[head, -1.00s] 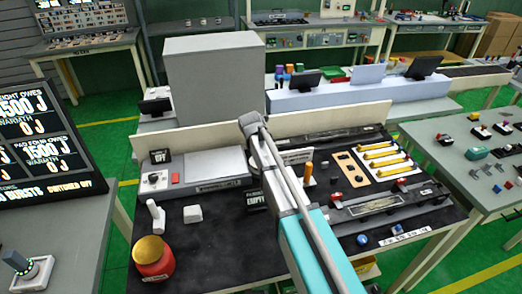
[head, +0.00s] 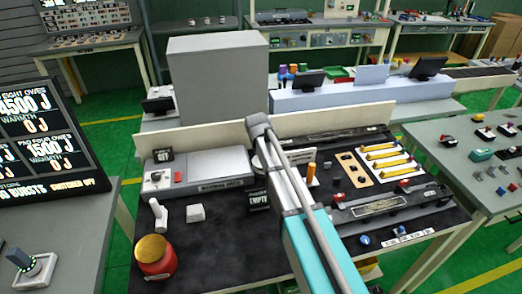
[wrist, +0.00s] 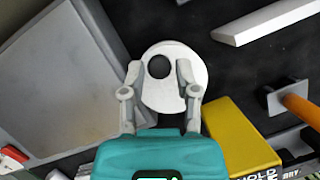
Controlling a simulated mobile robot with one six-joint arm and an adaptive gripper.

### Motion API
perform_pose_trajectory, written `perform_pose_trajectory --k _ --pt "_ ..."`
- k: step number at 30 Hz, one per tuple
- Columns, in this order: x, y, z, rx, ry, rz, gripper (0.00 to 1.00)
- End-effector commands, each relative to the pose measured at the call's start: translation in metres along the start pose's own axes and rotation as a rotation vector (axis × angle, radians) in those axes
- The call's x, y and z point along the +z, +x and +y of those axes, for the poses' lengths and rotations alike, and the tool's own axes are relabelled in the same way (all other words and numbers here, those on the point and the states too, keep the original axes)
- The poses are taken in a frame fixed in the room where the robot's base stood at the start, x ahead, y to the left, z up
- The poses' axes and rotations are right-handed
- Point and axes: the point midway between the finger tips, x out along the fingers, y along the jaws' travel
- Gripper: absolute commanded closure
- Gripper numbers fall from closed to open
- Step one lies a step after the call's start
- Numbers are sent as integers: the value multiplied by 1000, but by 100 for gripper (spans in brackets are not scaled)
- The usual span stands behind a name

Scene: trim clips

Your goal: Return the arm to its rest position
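My arm (head: 322,250) reaches forward over the dark workbench in the head view, its grey upper end bent above the middle of the bench. My gripper (wrist: 158,68) shows in the wrist view with its two grey fingers spread apart. A white round disc with a dark hole (wrist: 160,98) lies behind and between the fingers. I cannot tell whether the fingers touch it. In the head view the gripper is hidden behind the arm.
Close to the gripper are a yellow block (wrist: 240,137), an orange peg (wrist: 300,106) and a grey flat-topped unit (wrist: 62,75). A red jar with a yellow lid (head: 155,258) stands at the bench's front left. The dark bench top (head: 215,250) is clear near its front middle.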

Motion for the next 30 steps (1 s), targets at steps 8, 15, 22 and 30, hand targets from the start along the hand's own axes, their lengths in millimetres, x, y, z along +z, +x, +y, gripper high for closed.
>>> perform_pose_trajectory --k 8,15,22,30 --pt "1 0 0 0 0 -4 35" --pt "2 0 0 1 0 -5 35" --pt "5 -6 0 1 0 -5 35" --pt "16 -35 0 0 1 -5 35"
